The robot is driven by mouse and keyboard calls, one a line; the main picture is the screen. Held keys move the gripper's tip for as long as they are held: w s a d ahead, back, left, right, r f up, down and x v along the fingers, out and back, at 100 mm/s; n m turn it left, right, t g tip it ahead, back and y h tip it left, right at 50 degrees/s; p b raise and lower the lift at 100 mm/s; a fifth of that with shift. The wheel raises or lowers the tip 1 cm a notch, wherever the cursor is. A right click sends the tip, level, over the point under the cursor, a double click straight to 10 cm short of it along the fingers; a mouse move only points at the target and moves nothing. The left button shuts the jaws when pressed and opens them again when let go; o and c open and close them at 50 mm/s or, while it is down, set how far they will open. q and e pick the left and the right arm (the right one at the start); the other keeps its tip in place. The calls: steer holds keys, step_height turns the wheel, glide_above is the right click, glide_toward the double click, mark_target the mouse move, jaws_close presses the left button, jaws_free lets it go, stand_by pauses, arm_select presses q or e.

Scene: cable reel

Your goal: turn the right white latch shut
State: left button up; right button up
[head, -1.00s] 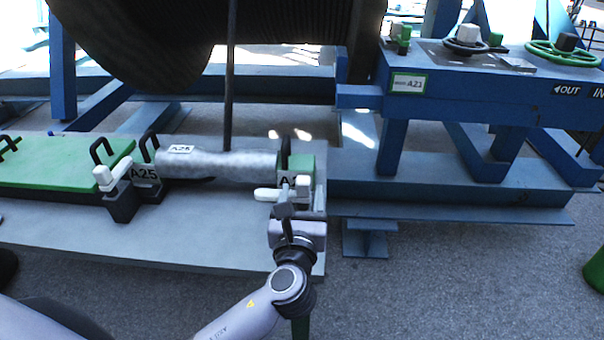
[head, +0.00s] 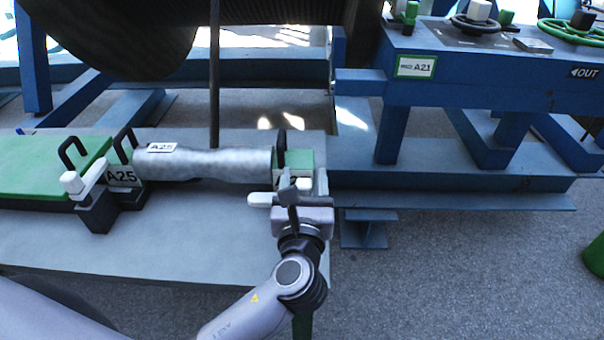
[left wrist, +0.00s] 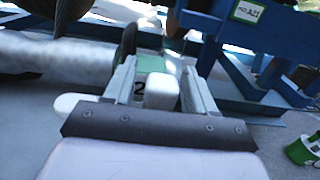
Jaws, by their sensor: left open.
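The right white latch (head: 261,199) is at the right end of the grey cylinder (head: 215,164), partly hidden behind my left gripper (head: 301,186). In the left wrist view the latch's white block (left wrist: 161,92) stands between the two open fingers of my gripper (left wrist: 158,85), and its white handle end (left wrist: 72,104) sticks out to the left. I cannot tell whether the fingers touch it. The left white latch (head: 72,183) sits on a dark block by the A25 label. My right gripper is not in view.
A green panel (head: 45,175) lies left on the grey platform (head: 180,235). A blue frame with an A21 box (head: 480,85) stands right, with handwheels on top. A big dark reel (head: 110,35) is behind. A green object (head: 594,255) stands far right on open asphalt.

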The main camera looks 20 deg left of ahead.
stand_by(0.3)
arm_select(q)
jaws_close()
steer(key=shift+w, duration=0.1)
